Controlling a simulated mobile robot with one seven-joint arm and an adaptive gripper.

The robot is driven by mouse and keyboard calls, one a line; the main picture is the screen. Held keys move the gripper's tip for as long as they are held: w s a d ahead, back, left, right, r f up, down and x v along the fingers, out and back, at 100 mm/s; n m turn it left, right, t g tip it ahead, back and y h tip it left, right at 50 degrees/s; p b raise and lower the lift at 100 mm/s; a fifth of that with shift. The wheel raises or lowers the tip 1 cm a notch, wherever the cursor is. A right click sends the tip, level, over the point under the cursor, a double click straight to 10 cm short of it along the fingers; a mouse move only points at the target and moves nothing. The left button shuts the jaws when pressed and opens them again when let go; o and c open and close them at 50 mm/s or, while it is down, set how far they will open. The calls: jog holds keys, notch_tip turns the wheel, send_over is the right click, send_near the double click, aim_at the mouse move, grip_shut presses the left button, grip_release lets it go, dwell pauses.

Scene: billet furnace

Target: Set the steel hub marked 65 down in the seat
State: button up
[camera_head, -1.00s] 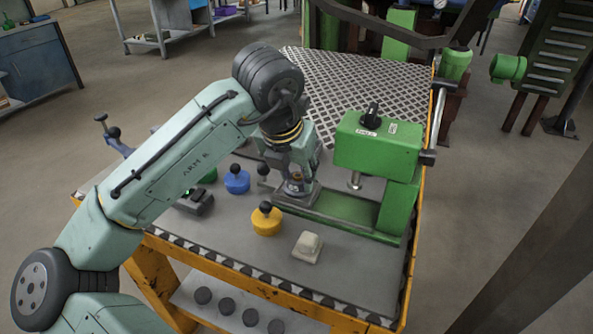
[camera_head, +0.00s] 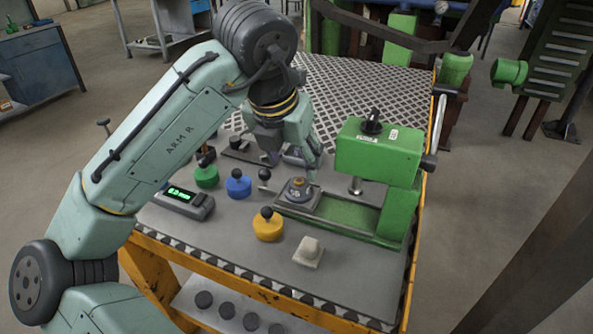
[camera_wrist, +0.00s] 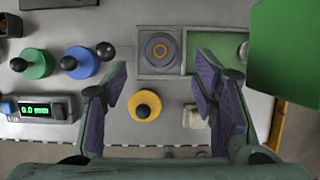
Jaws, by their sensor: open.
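The steel hub (camera_head: 298,190) is a grey disc with a brass-coloured centre and a marking too small to read surely. It sits, looking level, on the grey square seat (camera_head: 281,207) at the left end of the green press base. From above, the wrist view shows the hub (camera_wrist: 160,48) as rings within the square seat (camera_wrist: 142,71). My gripper (camera_head: 296,160) is open and empty, above and behind the hub in the head view. Its spread fingers (camera_wrist: 161,84) are apart from the hub. The hub's underside is hidden.
The green press (camera_head: 378,150) stands right of the seat, its ram over the base. Blue (camera_head: 238,184), green (camera_head: 206,177) and yellow (camera_head: 267,228) knobbed pieces, a digital gauge (camera_head: 184,203) and a pale block (camera_head: 309,252) lie around.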

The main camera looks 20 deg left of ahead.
jog(key=v, duration=0.5)
jog(key=shift+r, duration=0.25)
